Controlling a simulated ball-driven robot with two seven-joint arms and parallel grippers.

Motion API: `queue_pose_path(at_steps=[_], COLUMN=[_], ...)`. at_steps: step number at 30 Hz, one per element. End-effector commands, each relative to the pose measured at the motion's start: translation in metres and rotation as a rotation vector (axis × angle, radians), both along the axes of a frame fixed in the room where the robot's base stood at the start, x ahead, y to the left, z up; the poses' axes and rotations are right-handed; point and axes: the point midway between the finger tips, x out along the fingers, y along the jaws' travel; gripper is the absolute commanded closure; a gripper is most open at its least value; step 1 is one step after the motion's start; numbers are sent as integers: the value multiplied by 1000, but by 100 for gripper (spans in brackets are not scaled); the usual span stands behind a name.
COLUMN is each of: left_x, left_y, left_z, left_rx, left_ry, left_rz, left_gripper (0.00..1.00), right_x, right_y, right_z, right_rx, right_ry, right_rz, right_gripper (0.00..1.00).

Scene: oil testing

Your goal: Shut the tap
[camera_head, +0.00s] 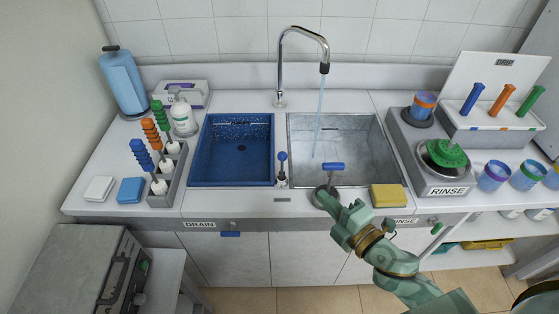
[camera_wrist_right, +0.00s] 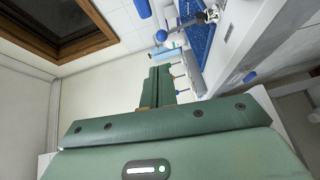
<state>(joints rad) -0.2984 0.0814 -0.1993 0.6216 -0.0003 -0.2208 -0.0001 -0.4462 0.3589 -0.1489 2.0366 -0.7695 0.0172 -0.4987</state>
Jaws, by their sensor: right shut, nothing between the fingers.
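The chrome tap (camera_head: 303,62) arches over the basins from the back of the counter. A thin stream of water (camera_head: 319,115) runs from its spout into the grey right basin (camera_head: 362,150). A second blue-topped lever (camera_head: 282,157) stands upright between the two basins. My left gripper is not in view.
A yellow sponge (camera_head: 388,195) lies right of my gripper on the counter edge. The blue left basin (camera_head: 232,172) is empty. A rack with coloured-handled brushes (camera_head: 168,175) stands to the left. A rinse unit (camera_head: 442,165) and cups (camera_head: 494,176) stand to the right.

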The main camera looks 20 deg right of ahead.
Motion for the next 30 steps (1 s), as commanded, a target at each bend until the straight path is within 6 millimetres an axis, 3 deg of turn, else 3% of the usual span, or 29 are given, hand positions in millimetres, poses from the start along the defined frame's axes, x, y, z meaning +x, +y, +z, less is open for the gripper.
queue_pose_path(at_steps=[5, 21, 30], left_x=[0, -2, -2], left_y=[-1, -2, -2], left_z=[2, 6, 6], left_rx=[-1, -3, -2], left_ry=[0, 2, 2], left_rz=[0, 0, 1], left_gripper=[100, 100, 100], right_x=[12, 113, 133], right_y=[3, 33, 40], right_z=[-3, -12, -14], right_rx=[-27, -24, -23], right_ry=[-5, -1, 0], right_rz=[3, 0, 1], right_gripper=[100, 100, 100])
